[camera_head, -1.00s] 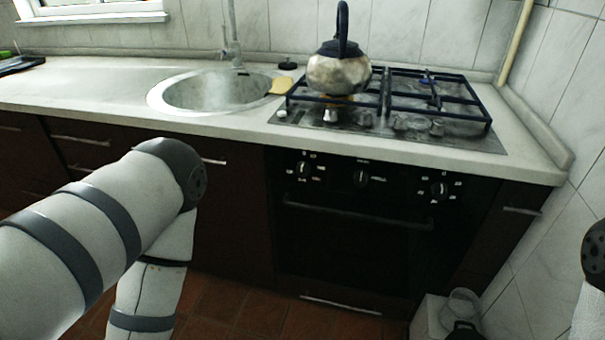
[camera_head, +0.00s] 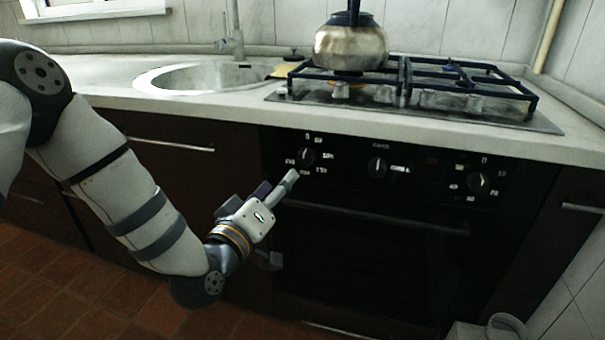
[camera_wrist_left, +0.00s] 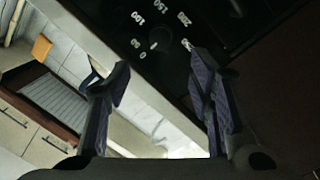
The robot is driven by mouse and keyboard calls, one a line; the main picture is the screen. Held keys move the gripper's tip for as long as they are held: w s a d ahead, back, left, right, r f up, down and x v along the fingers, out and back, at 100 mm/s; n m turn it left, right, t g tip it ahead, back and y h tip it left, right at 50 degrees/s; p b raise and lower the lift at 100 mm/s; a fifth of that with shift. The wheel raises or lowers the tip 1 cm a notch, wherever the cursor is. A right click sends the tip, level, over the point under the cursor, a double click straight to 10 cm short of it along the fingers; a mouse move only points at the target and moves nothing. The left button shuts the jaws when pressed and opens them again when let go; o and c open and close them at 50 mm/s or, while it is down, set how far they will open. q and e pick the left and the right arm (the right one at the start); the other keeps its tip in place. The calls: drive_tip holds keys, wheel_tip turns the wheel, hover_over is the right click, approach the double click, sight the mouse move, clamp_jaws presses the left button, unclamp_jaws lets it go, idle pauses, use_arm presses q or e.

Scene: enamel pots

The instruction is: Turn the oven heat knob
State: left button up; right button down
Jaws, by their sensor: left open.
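The black oven panel carries three round knobs. The left knob (camera_head: 306,156) has white numbers around it. A knob with a temperature scale from 0 upward (camera_wrist_left: 160,38) shows in the left wrist view, beyond and between my fingertips. My left gripper (camera_head: 283,220) is open and empty, below and a little left of the left knob. One finger points up toward the panel and the other is lower, in front of the dark oven front. In the left wrist view my two fingers (camera_wrist_left: 160,70) are spread apart, and neither visibly touches the knob. My right gripper is out of view.
The middle knob (camera_head: 377,167) and right knob (camera_head: 478,182) sit along the same panel. The oven handle (camera_head: 375,218) runs below them. The counter edge (camera_head: 225,112) overhangs the panel. A kettle (camera_head: 350,46) stands on the hob (camera_head: 420,112). A sink (camera_head: 195,78) is at left.

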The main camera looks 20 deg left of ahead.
sight(303, 161)
use_arm(q)
drive_tip(key=w, duration=0.3)
drive_tip(key=w+b, duration=0.1)
drive_tip(key=w, duration=0.3)
drive_tip(key=w+d, duration=0.1)
drive_tip(key=w, duration=0.3)
drive_tip(key=shift+d, duration=0.1)
drive_tip(key=shift+c, duration=0.5)
clamp_jaws()
